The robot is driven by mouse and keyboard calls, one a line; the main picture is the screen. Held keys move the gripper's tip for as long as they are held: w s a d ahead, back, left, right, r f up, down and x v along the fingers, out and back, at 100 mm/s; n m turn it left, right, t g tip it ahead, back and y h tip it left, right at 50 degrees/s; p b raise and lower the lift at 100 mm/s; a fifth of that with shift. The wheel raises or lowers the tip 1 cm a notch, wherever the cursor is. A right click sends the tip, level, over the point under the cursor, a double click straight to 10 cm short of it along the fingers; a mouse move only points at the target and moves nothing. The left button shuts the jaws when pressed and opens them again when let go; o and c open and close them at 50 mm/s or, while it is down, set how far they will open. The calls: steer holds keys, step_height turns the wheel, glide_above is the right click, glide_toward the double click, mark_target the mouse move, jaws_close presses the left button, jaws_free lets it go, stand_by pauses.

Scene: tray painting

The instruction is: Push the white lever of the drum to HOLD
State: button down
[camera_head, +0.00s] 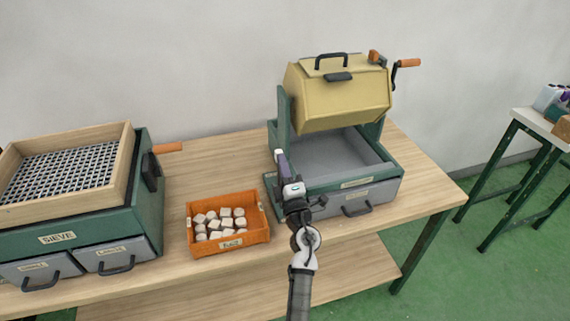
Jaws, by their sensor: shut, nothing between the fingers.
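The yellow drum (338,97) hangs between green side posts over a grey open bin at the back right of the table. It has a black handle on top, and a crank with an orange grip (408,63) on its right. My gripper (281,157) is shut and empty, in front of the drum's left post in this view. I cannot tell whether it touches the post. I cannot clearly make out the white lever or a HOLD mark; my arm and gripper cover part of the stand's left side.
An orange box (263,222) of several pale blocks stands left of my arm. A green sieve station (148,215) with a wooden frame and grey drawers fills the table's left. A grey drawer (377,195) sits under the drum. Wood (428,188) is bare at the right.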

steer(key=shift+w+a+r+g+p, duration=0.15)
steer(key=shift+w+p, duration=0.15)
steer(key=shift+p, duration=0.15)
steer(key=shift+w+a+g+p, duration=0.15)
steer(key=shift+w+p, duration=0.1)
steer(key=shift+p, duration=0.15)
steer(key=shift+d, duration=0.1)
steer(key=shift+s, duration=0.1)
